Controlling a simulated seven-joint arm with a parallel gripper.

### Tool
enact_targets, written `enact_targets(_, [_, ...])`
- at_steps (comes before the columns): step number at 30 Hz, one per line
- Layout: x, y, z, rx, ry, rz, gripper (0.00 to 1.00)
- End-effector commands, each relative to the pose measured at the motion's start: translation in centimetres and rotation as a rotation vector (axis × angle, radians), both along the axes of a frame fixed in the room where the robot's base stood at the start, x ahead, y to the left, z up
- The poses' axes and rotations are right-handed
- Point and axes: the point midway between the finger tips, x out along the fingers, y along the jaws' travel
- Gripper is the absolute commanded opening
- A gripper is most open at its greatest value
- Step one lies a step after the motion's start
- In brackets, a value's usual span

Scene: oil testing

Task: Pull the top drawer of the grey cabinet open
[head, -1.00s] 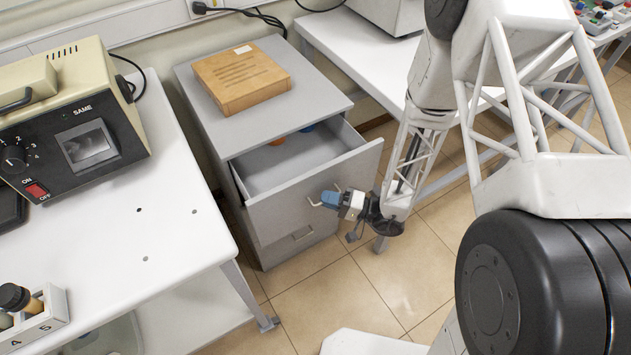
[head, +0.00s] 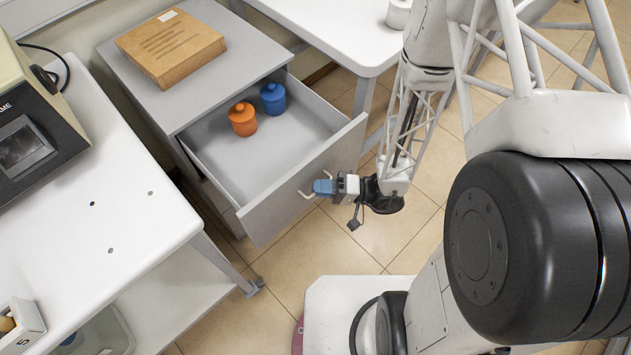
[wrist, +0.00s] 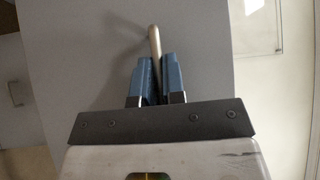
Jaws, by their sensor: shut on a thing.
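The grey cabinet (head: 119,68) stands between two white tables. Its top drawer (head: 283,191) is pulled well out, and its inside is in plain view. An orange lidded pot (head: 242,119) and a blue lidded pot (head: 272,98) stand inside toward the back. My gripper (head: 319,188) is at the drawer front, its blue fingers shut on the metal drawer handle (head: 304,195). In the wrist view the fingers (wrist: 157,78) close on both sides of the handle bar (wrist: 154,45), against the grey drawer front.
A white table (head: 90,215) with a tester is on the left, close to the drawer's side. Another white table (head: 330,30) stands at the back right.

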Motion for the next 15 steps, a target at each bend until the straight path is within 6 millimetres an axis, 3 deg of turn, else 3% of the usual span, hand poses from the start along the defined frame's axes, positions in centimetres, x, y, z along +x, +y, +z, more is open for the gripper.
enact_targets(10, [-0.05,-0.07,-0.04,-0.001,0.001,-0.001,0.00])
enact_targets(11, [-0.05,-0.07,-0.04,-0.001,0.001,-0.001,0.13])
enact_targets(12, [-0.05,-0.06,-0.04,-0.001,0.001,-0.001,0.19])
enact_targets(15, [-0.04,-0.06,-0.03,-0.001,0.000,0.000,0.21])
